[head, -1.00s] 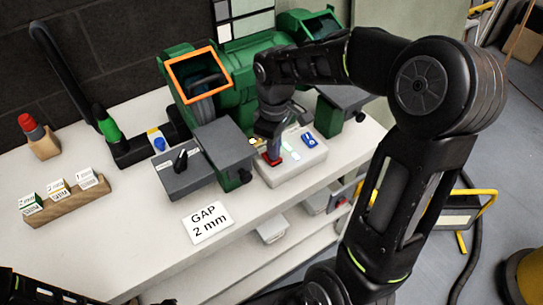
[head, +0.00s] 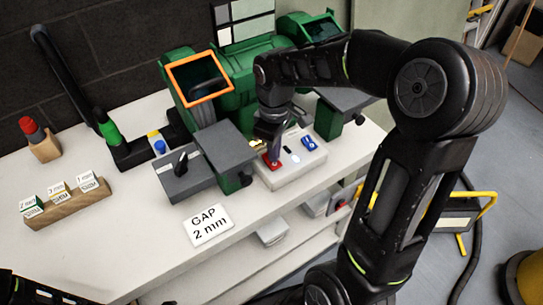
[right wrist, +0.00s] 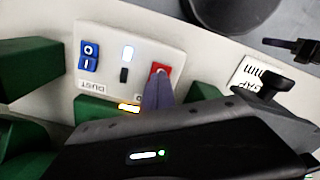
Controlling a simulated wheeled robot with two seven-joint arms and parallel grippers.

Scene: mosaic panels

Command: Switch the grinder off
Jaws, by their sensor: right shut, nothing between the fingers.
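The green grinder (head: 240,75) stands on the white bench, with an orange-framed shield (head: 199,79) at its left wheel. In front of it is a pale switch box (head: 290,178) with a red switch (head: 273,166) and a blue rocker (head: 309,143). In the right wrist view, the red switch (right wrist: 160,68) is partly covered by my right gripper (right wrist: 157,85). The gripper is shut and empty, its tips at the switch; I cannot tell whether it presses. The blue rocker (right wrist: 89,56) is labelled DUST. A white light (right wrist: 127,52) and an amber light (right wrist: 129,107) are lit.
Grey tool rests (head: 225,146) stand close left of the switch box. A "GAP 2 mm" card (head: 208,224) lies at the bench front. A wooden block with labelled gauges (head: 68,205) and a black hose (head: 65,75) are at left.

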